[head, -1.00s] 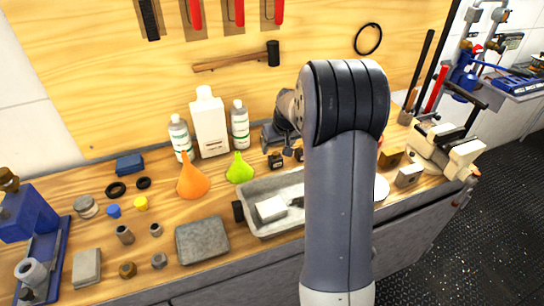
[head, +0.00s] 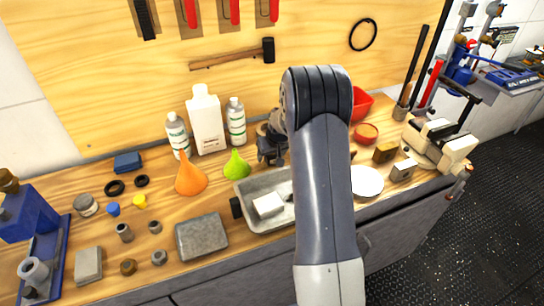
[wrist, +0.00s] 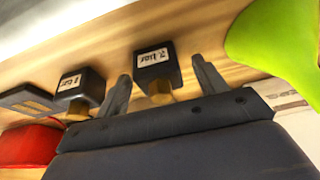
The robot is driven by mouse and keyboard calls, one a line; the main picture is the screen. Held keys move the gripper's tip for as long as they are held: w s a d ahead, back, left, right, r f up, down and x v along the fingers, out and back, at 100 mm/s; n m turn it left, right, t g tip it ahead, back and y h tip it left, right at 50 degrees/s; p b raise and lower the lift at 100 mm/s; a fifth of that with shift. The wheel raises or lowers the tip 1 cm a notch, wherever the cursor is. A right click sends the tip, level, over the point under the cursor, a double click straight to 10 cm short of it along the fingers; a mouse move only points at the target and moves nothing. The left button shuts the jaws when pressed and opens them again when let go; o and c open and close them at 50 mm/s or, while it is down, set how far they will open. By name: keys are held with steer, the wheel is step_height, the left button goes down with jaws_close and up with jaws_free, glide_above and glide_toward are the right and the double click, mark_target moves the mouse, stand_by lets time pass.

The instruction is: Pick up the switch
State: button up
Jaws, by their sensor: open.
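In the wrist view a small black block with a white label and a brass-coloured end (wrist: 155,66) stands between and beyond the fingertips of my gripper (wrist: 162,84). A similar labelled black block (wrist: 80,88) is to its left. A flat dark piece with tan panels (wrist: 30,101) lies farther left. I cannot tell for sure which of these is the switch; the label writing is too small to read surely. My gripper is open, with nothing held. In the head view my gripper (head: 270,150) is right of the green funnel, and it and my arm hide these blocks.
The green funnel (head: 236,166) is close to my gripper and fills the right of the wrist view (wrist: 283,40). Bottles (head: 206,122) stand behind. A grey tray (head: 262,220) holding a white block lies in front. A red bin (head: 362,104) is at the right.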

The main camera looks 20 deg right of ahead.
steer(key=c, duration=1.1)
